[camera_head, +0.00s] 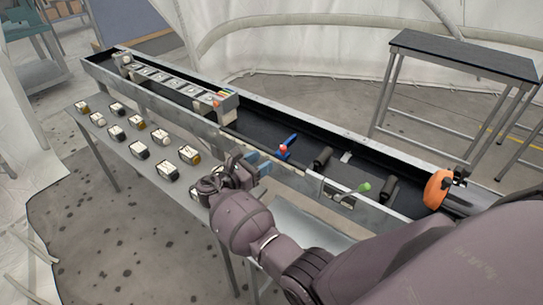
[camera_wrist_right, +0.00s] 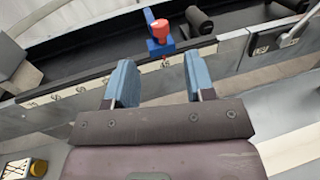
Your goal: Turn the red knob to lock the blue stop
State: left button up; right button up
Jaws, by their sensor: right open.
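The red knob (camera_head: 283,149) sits on top of the blue stop (camera_head: 290,140) at the near wall of the long dark trough. In the right wrist view the red knob (camera_wrist_right: 164,18) and the blue stop (camera_wrist_right: 160,46) are at top centre, beside a printed scale on the rail. My right gripper (camera_head: 257,164) is open and empty, with its blue fingers pointing at the rail. In the wrist view the gap between its fingers (camera_wrist_right: 160,78) lines up below the knob, apart from it. My left gripper is not in view.
The trough (camera_head: 355,148) holds a row of labelled blocks (camera_head: 172,82) at its far left and dark rollers (camera_head: 323,158) right of the stop. Several small blocks stand on the near shelf (camera_head: 105,150).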

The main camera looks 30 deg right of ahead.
jog(key=shift+s+a, duration=0.15)
jog(key=shift+a, duration=0.65)
jog(key=shift+s+a, duration=0.15)
jog(key=shift+a, duration=0.65)
jog(key=w+a+f+m+t+y, duration=0.1)
jog(key=w+a+m+t+y, duration=0.3)
jog(key=w+m+t+y, duration=0.55)
jog(key=s+d+f+m+y, duration=0.2)
jog(key=s+f+m, duration=0.1)
jog(key=s, duration=0.9)
jog(key=s+d+f+m+y, duration=0.2)
jog(key=s+f+m+y, duration=0.1)
jog(key=s, duration=0.9)
jog(key=s+d+f+m+g+y, duration=0.1)
jog(key=s+f, duration=0.4)
jog(key=s, duration=0.7)
jog(key=shift+s+d+m+y, duration=0.4)
jog(key=shift+d+m+y, duration=0.25)
jog(key=shift+m+y, duration=0.5)
